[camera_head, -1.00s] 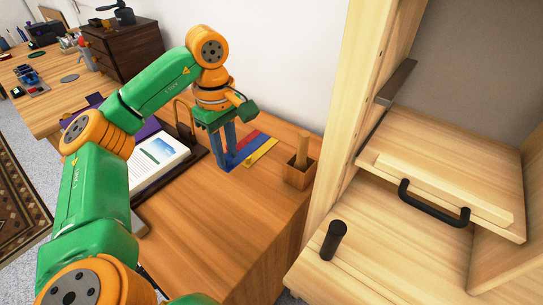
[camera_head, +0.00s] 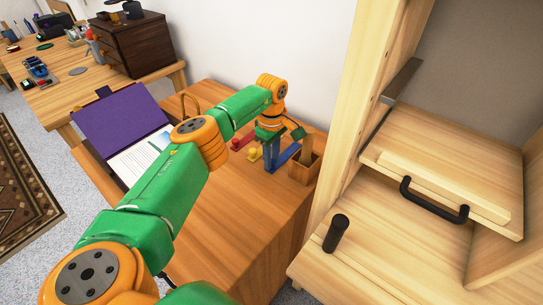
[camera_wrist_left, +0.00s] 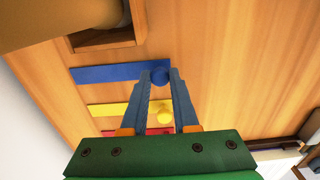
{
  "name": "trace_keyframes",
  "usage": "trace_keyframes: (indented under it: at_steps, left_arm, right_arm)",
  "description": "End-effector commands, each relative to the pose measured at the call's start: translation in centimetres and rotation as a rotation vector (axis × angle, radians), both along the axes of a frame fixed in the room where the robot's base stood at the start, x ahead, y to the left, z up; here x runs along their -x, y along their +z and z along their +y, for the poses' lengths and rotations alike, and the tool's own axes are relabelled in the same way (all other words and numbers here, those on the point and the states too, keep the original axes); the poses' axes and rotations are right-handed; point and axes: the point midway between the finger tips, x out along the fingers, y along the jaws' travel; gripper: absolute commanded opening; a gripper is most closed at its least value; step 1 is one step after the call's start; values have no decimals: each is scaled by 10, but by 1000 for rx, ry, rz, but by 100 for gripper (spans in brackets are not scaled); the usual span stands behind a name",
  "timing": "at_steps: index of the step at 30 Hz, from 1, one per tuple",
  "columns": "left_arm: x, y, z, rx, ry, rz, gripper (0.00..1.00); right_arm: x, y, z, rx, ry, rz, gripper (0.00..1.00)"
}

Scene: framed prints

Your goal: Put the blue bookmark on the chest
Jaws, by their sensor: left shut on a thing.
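My left gripper (camera_head: 271,167) is shut on the blue bookmark (camera_head: 288,155), holding it near its knob end. In the left wrist view, the blue bookmark (camera_wrist_left: 108,72) stretches left from the fingertips (camera_wrist_left: 160,80). It looks wider than the yellow one, as if nearer the camera; its exact height is unclear. The dark brown chest (camera_head: 135,48), with drawers, stands on the far desk at the upper left, well away from the gripper. My right gripper is not in view.
A yellow bookmark (camera_wrist_left: 108,108) and a red one (camera_wrist_left: 158,131) lie beside the blue one. A wooden holder (camera_head: 303,172) is close right of the gripper. An open purple-covered book (camera_head: 120,122) lies left.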

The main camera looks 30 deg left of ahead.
Motion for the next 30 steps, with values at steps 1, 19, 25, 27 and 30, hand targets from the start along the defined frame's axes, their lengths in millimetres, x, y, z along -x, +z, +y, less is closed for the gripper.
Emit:
trace_keyframes:
  at_steps: [1, 19, 25, 27, 30]
  left_arm:
    - [0, 0, 0, 0, 0, 0, 0]
    - [0, 3, 0, 0, 2, -1, 58]
    - [-1, 48, 0, 1, 2, -7, 58]
    - [-1, 70, 0, 1, 3, -7, 58]
    - [-1, 96, 0, 0, 3, -5, 58]
  right_arm:
    - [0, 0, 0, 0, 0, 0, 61]
    - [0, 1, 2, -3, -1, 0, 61]
    - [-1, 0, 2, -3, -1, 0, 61]
    - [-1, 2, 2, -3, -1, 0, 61]
    - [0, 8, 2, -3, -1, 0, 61]
